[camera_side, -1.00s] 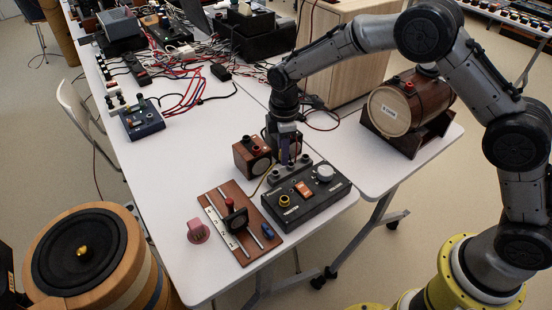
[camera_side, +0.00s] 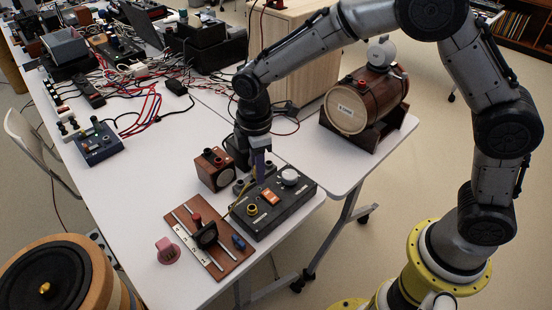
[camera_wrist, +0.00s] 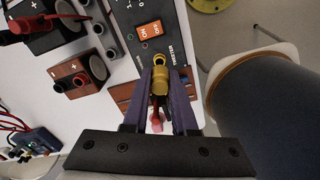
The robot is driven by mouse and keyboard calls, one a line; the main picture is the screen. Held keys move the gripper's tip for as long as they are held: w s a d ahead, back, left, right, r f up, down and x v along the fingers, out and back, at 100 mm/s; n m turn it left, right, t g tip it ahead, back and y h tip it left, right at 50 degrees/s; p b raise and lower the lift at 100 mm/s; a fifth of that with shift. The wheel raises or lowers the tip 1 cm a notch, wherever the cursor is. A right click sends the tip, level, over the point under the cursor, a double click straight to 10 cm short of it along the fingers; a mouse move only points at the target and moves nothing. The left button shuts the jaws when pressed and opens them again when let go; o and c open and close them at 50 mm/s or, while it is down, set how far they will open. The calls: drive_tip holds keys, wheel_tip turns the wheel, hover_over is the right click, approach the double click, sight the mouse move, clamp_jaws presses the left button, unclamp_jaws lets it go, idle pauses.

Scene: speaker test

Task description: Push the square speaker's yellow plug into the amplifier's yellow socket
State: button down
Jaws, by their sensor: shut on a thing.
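My gripper (camera_side: 260,178) is above the back left part of the amplifier (camera_side: 290,207) in the side view. In the wrist view its purple fingers (camera_wrist: 160,86) are shut on the yellow plug (camera_wrist: 159,82). The amplifier's yellow socket (camera_side: 252,210) is on its front left top, apart from the fingertips in the side view. In the wrist view a yellow ring lies just beyond the plug; whether they touch is unclear. The square speaker (camera_side: 214,171), a small brown cube with a red terminal, stands left of the amplifier. A thin yellow cable shows by the fingers.
A brown board (camera_side: 208,240) with a rail lies front left of the amplifier, beside a pink knob-like piece (camera_side: 168,250). A barrel-shaped speaker (camera_side: 366,104) stands on the right table. Tangled cables and devices fill the back. The table's front edge is close to the amplifier.

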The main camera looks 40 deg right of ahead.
drive_tip(key=shift+w+a+f, duration=0.1)
drive_tip(key=shift+a+f, duration=0.25)
drive_tip(key=shift+f, duration=0.9)
drive_tip(key=shift+w+a+f, duration=0.15)
drive_tip(key=shift+a+f, duration=0.2)
drive_tip(key=shift+f, duration=0.9)
drive_tip(key=shift+w+a+f, duration=0.1)
drive_tip(key=shift+a+f, duration=0.25)
drive_tip(key=shift+f, duration=0.9)
drive_tip(key=shift+f, duration=1.05)
drive_tip(key=c, duration=0.6)
unclamp_jaws()
drive_tip(key=shift+c, duration=0.2)
drive_tip(key=shift+r, duration=0.1)
wheel_tip(320, 180, up, 7)
drive_tip(key=shift+r, duration=0.2)
